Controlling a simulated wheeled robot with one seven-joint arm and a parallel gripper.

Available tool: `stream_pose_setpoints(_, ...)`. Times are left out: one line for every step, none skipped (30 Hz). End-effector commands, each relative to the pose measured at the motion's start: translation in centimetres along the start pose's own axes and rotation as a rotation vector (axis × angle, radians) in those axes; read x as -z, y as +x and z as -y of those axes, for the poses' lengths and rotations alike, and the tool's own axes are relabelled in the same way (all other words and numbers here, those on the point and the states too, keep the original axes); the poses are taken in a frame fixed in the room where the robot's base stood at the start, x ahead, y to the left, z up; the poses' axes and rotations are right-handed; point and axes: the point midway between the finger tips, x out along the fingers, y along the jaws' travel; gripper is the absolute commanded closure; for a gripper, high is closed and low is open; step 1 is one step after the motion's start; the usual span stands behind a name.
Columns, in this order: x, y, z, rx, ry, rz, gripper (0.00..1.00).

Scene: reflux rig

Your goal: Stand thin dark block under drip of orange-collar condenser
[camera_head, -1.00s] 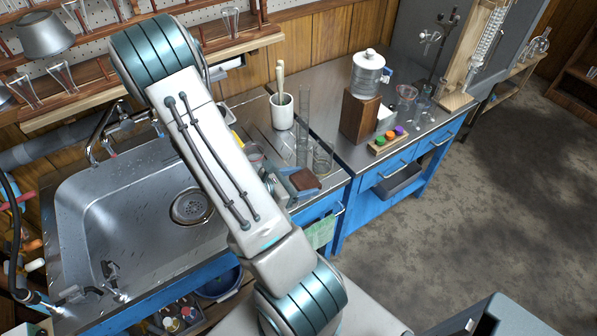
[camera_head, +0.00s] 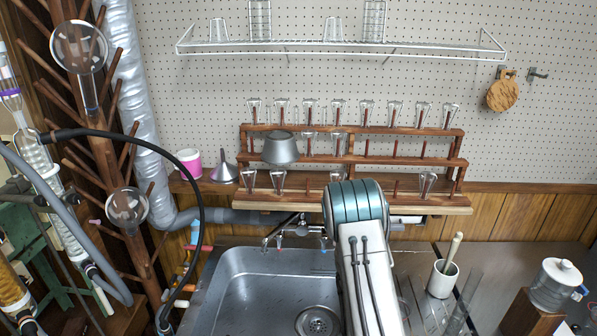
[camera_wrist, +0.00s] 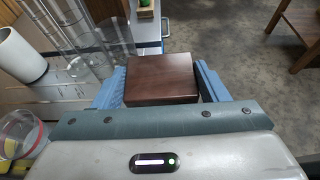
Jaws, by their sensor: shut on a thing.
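The thin dark block (camera_wrist: 162,80) is a flat, dark reddish-brown piece in the wrist view. My gripper (camera_wrist: 162,86) is shut on it, with one blue finger pad against each side. The block is held in front of the palm, its broad face toward the camera. In the head view my arm covers part of the sink's right side, and the gripper and block are out of sight below the frame. A tilted glass condenser with a purple collar (camera_head: 10,95) stands at the far left of the head view. I cannot make out an orange collar in either current view.
The sink (camera_head: 262,285) lies below a wooden glassware rack (camera_head: 350,158). A dark wooden peg stand (camera_head: 115,165) and looping black hose (camera_head: 203,225) are at left. A white cup (camera_head: 442,280) and clear jar (camera_head: 553,283) stand right. Glassware (camera_wrist: 95,45) stands close left of my gripper.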

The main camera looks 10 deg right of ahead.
Motion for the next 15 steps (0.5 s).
stream_pose_setpoints(0.3, -0.8, -1.4, -0.051, -0.017, -0.002, 0.51)
stream_pose_setpoints(0.4, -1.4, -2.4, -0.085, -0.032, -0.001, 0.51)
stream_pose_setpoints(0.6, -2.3, -3.8, -0.141, -0.053, -0.002, 0.51)
stream_pose_setpoints(0.7, -3.2, -5.0, -0.189, -0.072, -0.002, 0.51)
stream_pose_setpoints(0.7, -4.1, -6.3, -0.24, -0.092, -0.001, 0.51)
stream_pose_setpoints(0.8, -5.6, -8.1, -0.314, -0.121, -0.002, 0.51)
stream_pose_setpoints(0.8, -6.8, -9.3, -0.371, -0.143, -0.001, 0.51)
stream_pose_setpoints(0.7, -8.1, -10.6, -0.429, -0.167, -0.001, 0.51)
stream_pose_setpoints(0.6, -9.9, -12.2, -0.508, -0.199, -0.001, 0.51)
stream_pose_setpoints(0.4, -11.2, -13.3, -0.566, -0.222, 0.001, 0.51)
stream_pose_setpoints(0.2, -12.7, -14.4, -0.625, -0.245, 0.0, 0.51)
stream_pose_setpoints(-0.1, -14.6, -15.7, -0.699, -0.276, 0.001, 0.51)
stream_pose_setpoints(-0.3, -15.9, -16.5, -0.75, -0.298, 0.001, 0.51)
stream_pose_setpoints(-0.6, -17.3, -17.2, -0.8, -0.318, 0.002, 0.51)
stream_pose_setpoints(-0.9, -19.0, -18.1, -0.864, -0.345, 0.002, 0.51)
